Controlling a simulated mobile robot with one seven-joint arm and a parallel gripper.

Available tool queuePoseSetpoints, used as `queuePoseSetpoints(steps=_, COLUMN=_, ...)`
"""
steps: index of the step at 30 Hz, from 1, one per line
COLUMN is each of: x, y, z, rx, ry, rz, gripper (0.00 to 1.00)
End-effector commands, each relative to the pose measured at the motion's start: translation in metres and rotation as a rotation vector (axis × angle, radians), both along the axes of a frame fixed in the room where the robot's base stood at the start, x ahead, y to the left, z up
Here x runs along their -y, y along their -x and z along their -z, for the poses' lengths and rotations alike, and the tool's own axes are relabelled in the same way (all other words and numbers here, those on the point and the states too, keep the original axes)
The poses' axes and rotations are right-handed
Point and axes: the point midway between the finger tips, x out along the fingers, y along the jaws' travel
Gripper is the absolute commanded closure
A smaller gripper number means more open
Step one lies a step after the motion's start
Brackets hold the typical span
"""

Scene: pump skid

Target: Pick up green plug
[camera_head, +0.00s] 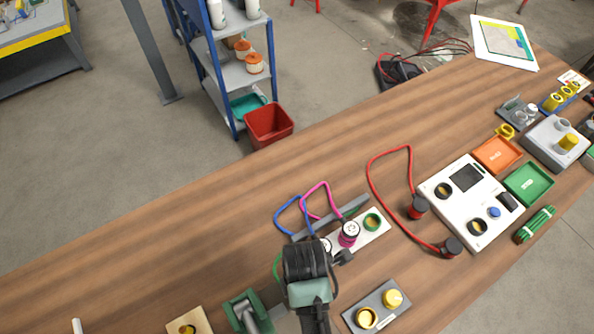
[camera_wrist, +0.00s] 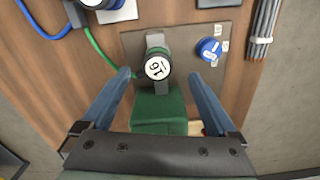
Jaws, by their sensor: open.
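The green plug (camera_wrist: 158,68) shows in the wrist view as a round white face with dark markings and a dark green rim. It stands in front of a grey upright piece, just above a green block (camera_wrist: 158,112). A green cable (camera_wrist: 105,62) runs to it from the upper left. My gripper (camera_wrist: 160,76) is open, with one blue finger on each side of the plug and a gap at both sides. In the head view my arm hides the plug, and only a bit of green cable (camera_head: 277,268) shows left of it.
A brown plate with a blue knob (camera_wrist: 210,48) lies right of the plug, and grey rods (camera_wrist: 263,30) lie beyond. A pink plug (camera_head: 348,236) and blue cable (camera_head: 288,212) are close to my arm. A white box (camera_head: 467,180) with a red cable (camera_head: 374,178) stands right. The left table is mostly clear.

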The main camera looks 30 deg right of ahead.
Motion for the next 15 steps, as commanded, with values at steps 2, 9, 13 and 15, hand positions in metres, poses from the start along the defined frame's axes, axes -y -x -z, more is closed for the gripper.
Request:
queuePoseSetpoints(steps=2, x=0.000, y=0.000, z=0.011, rx=-0.001, ry=0.000, rz=0.000, gripper=0.06)
queuePoseSetpoints(steps=9, x=-0.001, y=0.000, z=0.025, rx=0.000, ry=0.000, rz=0.000, gripper=0.06)
queuePoseSetpoints(steps=13, x=-0.003, y=0.000, z=0.038, rx=-0.002, ry=0.000, rz=0.000, gripper=0.06)
queuePoseSetpoints(steps=15, x=-0.004, y=-0.001, z=0.047, rx=-0.002, ry=0.000, rz=0.000, gripper=0.06)
